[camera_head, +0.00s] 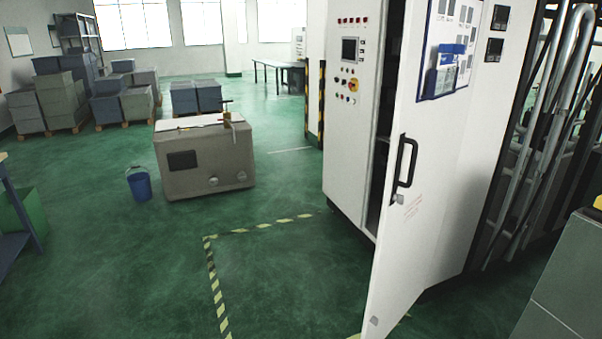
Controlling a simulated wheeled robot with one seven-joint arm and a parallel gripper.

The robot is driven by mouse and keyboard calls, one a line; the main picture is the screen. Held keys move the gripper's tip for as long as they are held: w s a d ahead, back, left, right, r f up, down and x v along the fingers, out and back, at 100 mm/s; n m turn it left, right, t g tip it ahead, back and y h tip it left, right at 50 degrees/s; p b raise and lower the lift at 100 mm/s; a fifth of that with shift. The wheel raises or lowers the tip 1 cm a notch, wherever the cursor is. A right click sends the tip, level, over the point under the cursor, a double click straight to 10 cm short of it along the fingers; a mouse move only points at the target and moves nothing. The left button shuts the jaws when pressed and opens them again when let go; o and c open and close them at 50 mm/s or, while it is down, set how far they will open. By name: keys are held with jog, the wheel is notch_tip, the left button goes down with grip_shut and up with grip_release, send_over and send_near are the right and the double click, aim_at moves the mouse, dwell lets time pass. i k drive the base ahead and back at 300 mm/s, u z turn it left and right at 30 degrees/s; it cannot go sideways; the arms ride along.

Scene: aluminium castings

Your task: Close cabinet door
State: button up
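The cabinet (347,118) is tall and white, right of the middle, with a screen, buttons and a yellow rotary switch on its front panel. Its door (432,225) stands open, swung out toward me, with its lower corner reaching near the bottom edge of the picture. A dark gap into the cabinet shows between the panel and the door. The door has a black bar handle (405,161) near its free edge and a blue paper holder (447,68) higher up. My gripper is not in view.
Yellow-black tape (211,270) marks the green floor before the cabinet. A beige box (206,160) and a blue bucket (139,184) stand at left-centre. Pipes (545,130) and a grey block (568,285) are at the right. Floor left of the door is clear.

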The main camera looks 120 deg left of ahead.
aim_at(428, 129)
jog(key=u, duration=3.2)
jog(key=k, duration=0.65)
jog(key=u, duration=0.55)
jog(key=i, duration=0.7)
jog(key=u, duration=0.5)
jog(key=i, duration=0.85)
jog(key=z, duration=0.2)
